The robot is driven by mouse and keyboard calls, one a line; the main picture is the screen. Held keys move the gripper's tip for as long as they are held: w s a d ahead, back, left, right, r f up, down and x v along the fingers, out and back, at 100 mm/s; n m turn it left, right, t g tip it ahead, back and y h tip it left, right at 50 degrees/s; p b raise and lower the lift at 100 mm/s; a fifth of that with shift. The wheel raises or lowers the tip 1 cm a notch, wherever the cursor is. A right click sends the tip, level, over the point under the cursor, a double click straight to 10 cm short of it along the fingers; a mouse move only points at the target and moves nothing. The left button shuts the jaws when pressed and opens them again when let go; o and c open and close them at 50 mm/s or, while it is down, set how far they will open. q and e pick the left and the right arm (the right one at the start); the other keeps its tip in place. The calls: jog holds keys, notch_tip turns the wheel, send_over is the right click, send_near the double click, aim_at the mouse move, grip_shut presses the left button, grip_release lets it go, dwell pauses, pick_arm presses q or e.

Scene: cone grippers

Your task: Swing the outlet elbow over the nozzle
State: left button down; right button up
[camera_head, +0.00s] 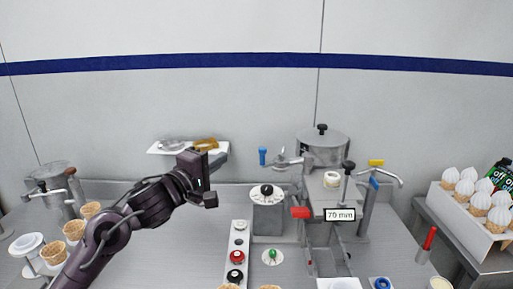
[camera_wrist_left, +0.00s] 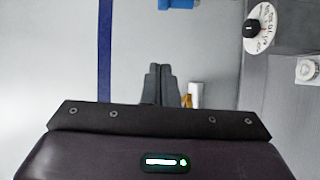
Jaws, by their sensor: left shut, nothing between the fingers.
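A metal elbow pipe (camera_head: 290,162) with a blue handle (camera_head: 263,156) sticks out left from the steel hopper machine (camera_head: 323,148); I take it as the outlet elbow. Its blue end also shows at the top of the left wrist view (camera_wrist_left: 178,4). I cannot clearly tell which part is the nozzle; the grey dial unit (camera_head: 268,212) stands below the elbow. My left gripper (camera_head: 222,159) is shut and empty, left of the elbow and apart from it. Its closed fingers also show in the left wrist view (camera_wrist_left: 160,84). My right gripper is out of view.
A wall shelf (camera_head: 160,151) is behind my left gripper. A button panel (camera_head: 239,245) and a red handle (camera_head: 300,212) are in front of the machine. A curved pipe (camera_head: 388,174) is at right. Cones (camera_head: 74,230) stand left; a box of topped cones (camera_head: 455,207) stands far right.

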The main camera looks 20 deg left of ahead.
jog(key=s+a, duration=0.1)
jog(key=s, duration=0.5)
pick_arm(q)
jog(key=p+x, duration=0.3)
jog(key=x, duration=0.7)
jog(key=s+d, duration=0.2)
jog(key=d, duration=0.1)
jog(key=shift+s+d+f+p, duration=0.1)
jog(key=shift+s+d+p, duration=0.1)
jog(key=shift+p, duration=0.2)
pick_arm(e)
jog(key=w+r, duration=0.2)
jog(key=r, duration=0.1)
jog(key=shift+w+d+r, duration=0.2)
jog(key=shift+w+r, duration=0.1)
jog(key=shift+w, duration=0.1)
pick_arm(q)
jog(key=shift+a, duration=0.1)
jog(key=shift+s, duration=0.15)
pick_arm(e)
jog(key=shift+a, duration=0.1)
